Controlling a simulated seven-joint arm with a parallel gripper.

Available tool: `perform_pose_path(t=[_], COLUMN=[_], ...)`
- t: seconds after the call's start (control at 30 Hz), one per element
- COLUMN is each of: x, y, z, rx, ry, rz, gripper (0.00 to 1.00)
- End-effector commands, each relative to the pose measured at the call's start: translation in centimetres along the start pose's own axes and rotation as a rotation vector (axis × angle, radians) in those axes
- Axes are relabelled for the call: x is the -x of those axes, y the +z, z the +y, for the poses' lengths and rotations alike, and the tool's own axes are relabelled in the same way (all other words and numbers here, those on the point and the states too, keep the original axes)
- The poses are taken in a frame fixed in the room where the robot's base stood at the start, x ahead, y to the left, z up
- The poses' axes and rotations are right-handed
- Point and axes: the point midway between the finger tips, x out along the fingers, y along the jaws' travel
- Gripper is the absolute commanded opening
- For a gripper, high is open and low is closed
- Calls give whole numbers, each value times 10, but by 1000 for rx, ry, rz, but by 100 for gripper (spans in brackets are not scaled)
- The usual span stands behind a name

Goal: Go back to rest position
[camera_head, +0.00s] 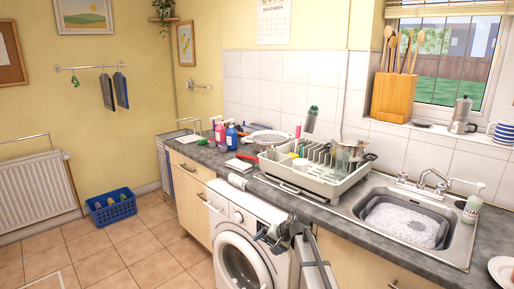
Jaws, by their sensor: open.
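My gripper (264,235) is low in the middle of the view, in front of the washing machine's top right corner and below the counter edge. Its dark jaws point left. It is open, and I see nothing between its fingers. My pale arm links (316,268) stand to its right. They hide part of the cabinet front. The gripper is apart from the sink and the dish rack.
A dish rack (297,178) with dishes and a pot (349,150) stands on the counter. Right of it is the sink with a foamy basin (405,222). A soap bottle (473,203) and a white plate (502,270) are at right. A blue basket (111,208) sits on the floor.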

Motion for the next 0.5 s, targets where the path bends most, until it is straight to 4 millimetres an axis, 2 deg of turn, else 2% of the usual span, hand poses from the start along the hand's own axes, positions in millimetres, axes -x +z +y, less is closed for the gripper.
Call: perform_pose_path(t=[0.03, 0.2, 0.5], x=[-10, -42, -78], y=[18, 70, 168], z=[18, 74, 164], rx=[-3, -3, 3], ry=[23, 103, 234], rz=[-23, -96, -234], gripper=[100, 100, 100])
